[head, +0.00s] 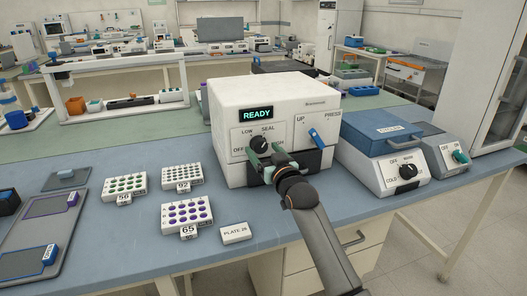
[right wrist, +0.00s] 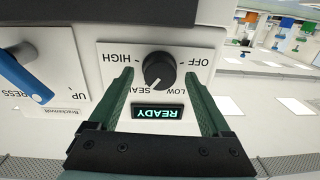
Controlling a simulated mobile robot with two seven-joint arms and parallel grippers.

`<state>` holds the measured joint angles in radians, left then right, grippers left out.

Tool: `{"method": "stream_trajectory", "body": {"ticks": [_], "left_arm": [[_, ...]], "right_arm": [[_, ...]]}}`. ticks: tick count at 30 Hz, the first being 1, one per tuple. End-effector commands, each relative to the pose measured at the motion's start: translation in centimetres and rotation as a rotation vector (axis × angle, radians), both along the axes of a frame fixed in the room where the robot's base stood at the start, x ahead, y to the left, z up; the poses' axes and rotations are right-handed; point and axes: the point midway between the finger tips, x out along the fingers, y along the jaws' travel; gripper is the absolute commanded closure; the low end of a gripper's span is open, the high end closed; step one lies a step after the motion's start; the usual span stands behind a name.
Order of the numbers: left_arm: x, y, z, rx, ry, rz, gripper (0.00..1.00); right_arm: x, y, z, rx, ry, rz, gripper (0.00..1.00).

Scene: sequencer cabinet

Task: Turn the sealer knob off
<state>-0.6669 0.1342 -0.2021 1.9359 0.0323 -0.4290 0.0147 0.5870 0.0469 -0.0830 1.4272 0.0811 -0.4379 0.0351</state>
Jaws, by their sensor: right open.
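The sealer (head: 225,105) is a white box on the blue bench with a lit READY display (head: 257,114). Its black sealer knob (head: 258,144) sits below the display, among the labels OFF, LOW, SEAL and HIGH. In the right wrist view, which is upside down, the knob (right wrist: 159,70) has a pale mark toward the LOW and SEAL side; its exact setting is hard to tell. My right gripper (head: 265,155) is open in front of the panel. In the right wrist view its green fingers (right wrist: 158,78) stand on either side of the knob, with gaps visible. My left gripper is out of view.
A blue lever (head: 316,138) marked UP and PRESS is right of the knob. A blue-lidded device (head: 385,128) with its own OFF knob stands further right. Several well plates (head: 187,213) and a PLATE card (head: 235,232) lie front left.

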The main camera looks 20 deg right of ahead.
Motion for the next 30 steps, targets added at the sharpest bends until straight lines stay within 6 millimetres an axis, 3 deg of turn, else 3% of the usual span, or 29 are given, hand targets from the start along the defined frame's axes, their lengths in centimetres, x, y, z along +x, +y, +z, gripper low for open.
{"method": "stream_trajectory", "body": {"ticks": [11,30], "left_arm": [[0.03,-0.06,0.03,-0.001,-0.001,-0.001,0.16],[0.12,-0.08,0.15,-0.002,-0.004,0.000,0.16]], "right_arm": [[0.42,0.05,0.03,0.000,-0.001,0.000,0.18],[0.39,0.03,-0.01,0.000,0.000,0.000,0.89]]}}
